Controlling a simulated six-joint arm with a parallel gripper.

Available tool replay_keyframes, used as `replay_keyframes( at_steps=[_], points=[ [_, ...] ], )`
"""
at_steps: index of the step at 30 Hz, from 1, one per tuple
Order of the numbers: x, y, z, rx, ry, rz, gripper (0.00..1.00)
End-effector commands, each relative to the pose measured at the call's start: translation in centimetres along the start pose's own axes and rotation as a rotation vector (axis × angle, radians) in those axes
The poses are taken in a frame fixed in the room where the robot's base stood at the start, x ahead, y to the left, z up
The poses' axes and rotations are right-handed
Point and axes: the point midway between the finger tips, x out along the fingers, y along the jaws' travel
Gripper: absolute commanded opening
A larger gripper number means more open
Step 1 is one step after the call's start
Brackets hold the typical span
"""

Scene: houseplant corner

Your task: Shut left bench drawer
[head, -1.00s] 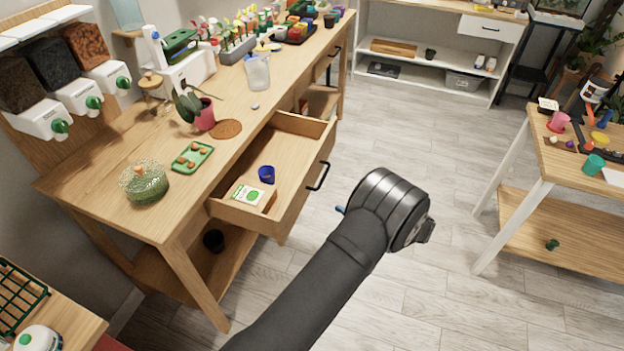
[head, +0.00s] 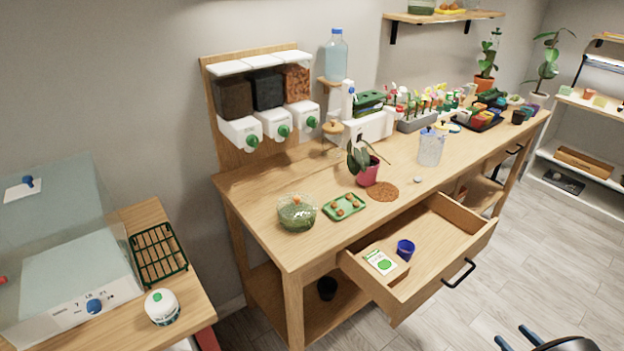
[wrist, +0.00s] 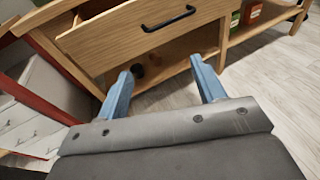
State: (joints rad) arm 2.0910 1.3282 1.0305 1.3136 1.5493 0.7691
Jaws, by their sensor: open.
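The left bench drawer (head: 478,238) stands pulled out from the front of the wooden bench. It holds a dark blue cup (head: 405,249) and a white and green seed packet (head: 381,262). Its black handle (head: 458,273) is on the front panel. In the wrist view the drawer front (wrist: 115,40) and its handle (wrist: 168,19) show beyond the fingers. My gripper (head: 516,338) is at the lower right of the head view, in front of the drawer and apart from it. In the wrist view its blue fingers (wrist: 160,70) are spread and empty.
The bench top (head: 262,205) carries a glass bowl (head: 297,213), a green tray (head: 344,207), a potted plant (head: 367,171) and a jug (head: 431,148). A black pot (head: 327,288) stands on the shelf below. The floor (head: 545,270) right of the drawer is clear.

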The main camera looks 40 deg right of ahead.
Motion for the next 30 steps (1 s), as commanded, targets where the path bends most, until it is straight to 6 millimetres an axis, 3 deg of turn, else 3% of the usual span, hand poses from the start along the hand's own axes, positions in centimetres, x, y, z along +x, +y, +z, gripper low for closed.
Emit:
replay_keyframes(
  at_steps=[2, 9, 15, 21, 30],
  points=[
    [0.0, 0.0, 0.0, 0.0, 0.0, 0.0, 0.47],
    [1.3, 1.1, 1.0, -0.009, 0.069, 0.042, 0.0],
    [4.4, 5.5, 3.3, -0.057, 0.303, 0.173, 0.0],
    [5.6, 9.6, 4.8, -0.131, 0.506, 0.276, 0.0],
    [6.5, 11.4, 4.6, -0.169, 0.586, 0.317, 0.0]
  ],
)
